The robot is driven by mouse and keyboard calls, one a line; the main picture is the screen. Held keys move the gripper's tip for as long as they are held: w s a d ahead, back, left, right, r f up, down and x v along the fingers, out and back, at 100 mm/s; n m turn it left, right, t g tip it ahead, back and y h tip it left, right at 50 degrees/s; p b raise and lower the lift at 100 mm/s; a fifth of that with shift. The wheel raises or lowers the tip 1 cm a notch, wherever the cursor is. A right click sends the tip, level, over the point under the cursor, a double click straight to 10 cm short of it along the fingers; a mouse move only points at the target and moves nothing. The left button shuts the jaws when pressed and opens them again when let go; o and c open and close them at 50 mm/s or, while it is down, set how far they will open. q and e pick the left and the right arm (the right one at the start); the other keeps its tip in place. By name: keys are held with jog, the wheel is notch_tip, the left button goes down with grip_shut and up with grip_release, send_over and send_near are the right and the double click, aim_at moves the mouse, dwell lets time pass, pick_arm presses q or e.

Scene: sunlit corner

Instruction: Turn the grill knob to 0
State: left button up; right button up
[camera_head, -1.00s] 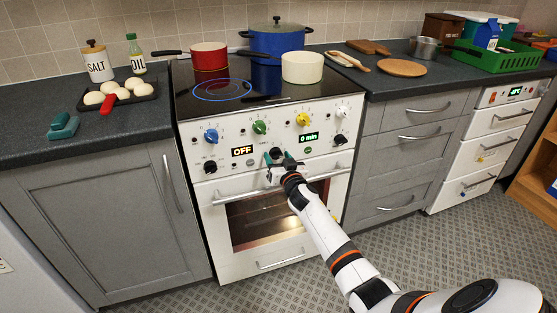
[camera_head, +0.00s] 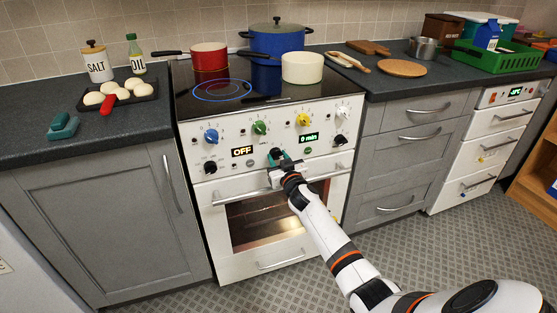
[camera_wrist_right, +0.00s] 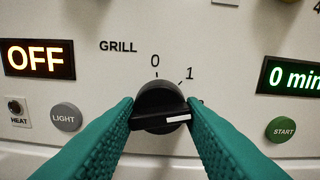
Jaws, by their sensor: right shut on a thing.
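The grill knob (camera_wrist_right: 158,98) is black and sits on the white oven panel under the label GRILL, with 0 above it and 1 to its upper right. Its grip bar lies nearly level, and the white mark on it is at the right, below the 1. My right gripper (camera_wrist_right: 163,112) is shut on the knob, with one teal finger at each end of the bar. In the head view the right gripper (camera_head: 281,158) is at the middle of the oven panel and partly hides the knob (camera_head: 275,153). My left gripper is not in view.
An OFF display (camera_wrist_right: 37,59) and a LIGHT button (camera_wrist_right: 66,117) are left of the knob. A START button (camera_wrist_right: 281,130) is at the right. The oven door handle (camera_head: 235,197) runs just below my gripper. Pots stand on the hob above.

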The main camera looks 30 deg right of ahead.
jog(key=n, duration=0.4)
jog(key=shift+n, duration=0.3)
jog(key=n, duration=0.5)
jog(key=shift+d+b, duration=0.1)
jog(key=shift+b, duration=0.3)
jog(key=n, duration=0.4)
jog(key=shift+n, duration=1.3)
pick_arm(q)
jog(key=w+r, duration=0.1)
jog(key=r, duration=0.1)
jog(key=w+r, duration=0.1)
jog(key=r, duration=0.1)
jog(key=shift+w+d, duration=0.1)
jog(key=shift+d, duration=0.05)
pick_arm(e)
jog(key=shift+n, duration=0.3)
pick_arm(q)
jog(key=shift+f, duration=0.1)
pick_arm(e)
jog(key=shift+n, duration=0.3)
jog(key=o, duration=1)
jog(key=shift+s, duration=0.15)
